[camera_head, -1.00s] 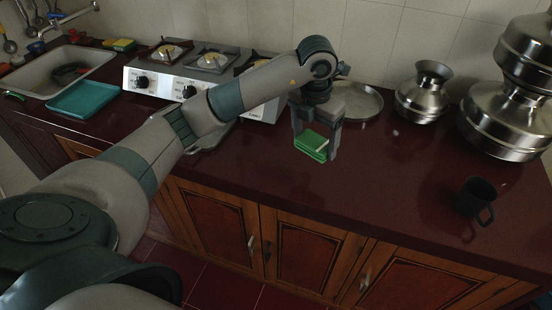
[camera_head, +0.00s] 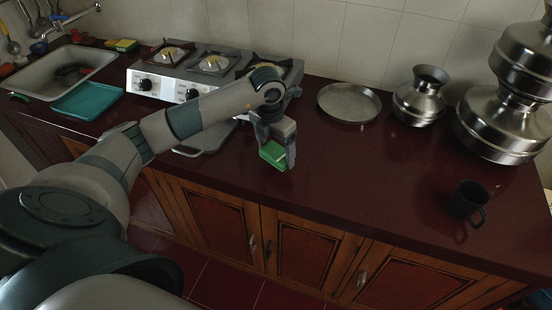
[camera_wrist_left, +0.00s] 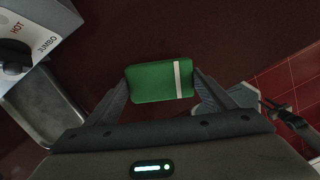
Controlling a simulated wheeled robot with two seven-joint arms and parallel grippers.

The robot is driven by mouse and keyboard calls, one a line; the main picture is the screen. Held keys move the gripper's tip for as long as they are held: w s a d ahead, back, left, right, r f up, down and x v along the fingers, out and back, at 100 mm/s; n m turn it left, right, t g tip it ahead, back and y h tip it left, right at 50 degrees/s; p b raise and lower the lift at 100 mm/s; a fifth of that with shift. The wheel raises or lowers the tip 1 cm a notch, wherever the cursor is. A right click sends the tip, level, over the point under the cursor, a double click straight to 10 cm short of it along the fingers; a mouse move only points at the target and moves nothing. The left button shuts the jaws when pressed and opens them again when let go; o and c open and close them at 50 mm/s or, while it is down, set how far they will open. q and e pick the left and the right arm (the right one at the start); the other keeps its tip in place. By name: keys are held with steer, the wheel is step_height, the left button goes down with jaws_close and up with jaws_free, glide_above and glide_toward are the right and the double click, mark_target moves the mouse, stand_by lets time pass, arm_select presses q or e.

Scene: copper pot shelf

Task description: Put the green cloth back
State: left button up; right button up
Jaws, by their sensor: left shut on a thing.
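The folded green cloth (camera_head: 272,154) has a pale stripe, which shows in the left wrist view (camera_wrist_left: 152,82). My left gripper (camera_head: 275,157) is shut on the cloth from both sides and holds it over the front part of the dark red counter (camera_head: 365,185), right of and in front of the stove. In the left wrist view the cloth sits between the two fingertips of the left gripper (camera_wrist_left: 160,82). I cannot tell how high above the counter it is. My right gripper is not in view.
A stove (camera_head: 168,88) stands behind left, with a grey tray (camera_head: 205,142) in front. A teal tray (camera_head: 88,100) lies beside the sink (camera_head: 50,80). A round metal plate (camera_head: 349,103), metal pots (camera_head: 420,98) and a black mug (camera_head: 467,202) stand right. The counter's middle is clear.

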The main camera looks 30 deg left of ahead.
mark_target(276, 160)
arm_select(q)
steer(key=shift+f, duration=0.25)
step_height(276, 160, down, 3)
steer(key=shift+f+p, duration=0.2)
steer(key=shift+p, duration=0.8)
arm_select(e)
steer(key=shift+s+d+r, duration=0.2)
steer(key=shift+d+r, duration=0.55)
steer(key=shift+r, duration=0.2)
arm_select(q)
steer(key=shift+f, duration=0.15)
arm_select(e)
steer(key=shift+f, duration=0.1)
arm_select(q)
steer(key=shift+f+b, duration=0.15)
steer(key=shift+b, duration=0.15)
steer(key=o, duration=0.9)
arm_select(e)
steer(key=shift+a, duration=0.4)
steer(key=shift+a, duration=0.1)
arm_select(q)
steer(key=shift+r, duration=0.25)
